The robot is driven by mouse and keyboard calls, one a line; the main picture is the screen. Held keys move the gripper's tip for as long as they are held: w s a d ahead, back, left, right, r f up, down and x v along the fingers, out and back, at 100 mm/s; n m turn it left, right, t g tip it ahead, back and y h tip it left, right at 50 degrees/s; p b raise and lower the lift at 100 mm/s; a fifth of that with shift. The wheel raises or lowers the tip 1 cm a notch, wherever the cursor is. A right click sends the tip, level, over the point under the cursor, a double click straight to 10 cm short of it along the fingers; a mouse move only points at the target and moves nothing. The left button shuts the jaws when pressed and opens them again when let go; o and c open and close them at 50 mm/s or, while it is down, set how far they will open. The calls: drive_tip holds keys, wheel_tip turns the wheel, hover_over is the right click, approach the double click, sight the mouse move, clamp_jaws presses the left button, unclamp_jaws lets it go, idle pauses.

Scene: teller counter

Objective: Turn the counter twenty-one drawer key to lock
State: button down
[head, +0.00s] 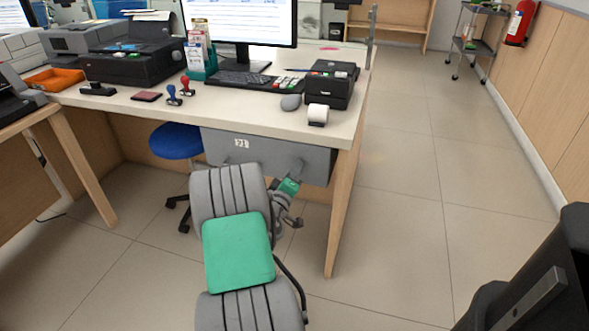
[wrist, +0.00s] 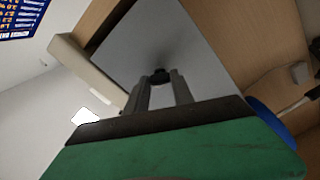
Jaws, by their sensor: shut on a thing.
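The grey drawer (head: 255,152) marked 21 hangs under the counter top in the head view. Its front (wrist: 150,45) also fills the middle of the wrist view. My gripper (head: 297,170) is at the right part of the drawer front. In the wrist view my gripper (wrist: 161,85) has its two fingers shut on the dark key (wrist: 160,75), which sits at the drawer front. The fingers hide most of the key, and I cannot tell how far it is turned.
The counter top (head: 240,113) above holds a monitor, a keyboard (head: 243,80), a mouse (head: 290,102) and a small printer (head: 330,85). A blue stool (head: 176,141) stands left under the counter. The floor on the right (head: 400,180) is clear.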

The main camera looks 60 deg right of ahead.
drive_tip(key=n+p, duration=0.2)
drive_tip(key=n, duration=0.3)
drive_tip(key=shift+n, duration=0.3)
idle(0.4)
drive_tip(key=c, duration=1.1)
unclamp_jaws()
drive_tip(key=shift+a, duration=0.1)
drive_tip(key=a, duration=0.5)
drive_tip(key=s+a, duration=0.1)
drive_tip(key=a, duration=0.1)
drive_tip(key=shift+s+a, duration=0.1)
drive_tip(key=shift+a, duration=0.15)
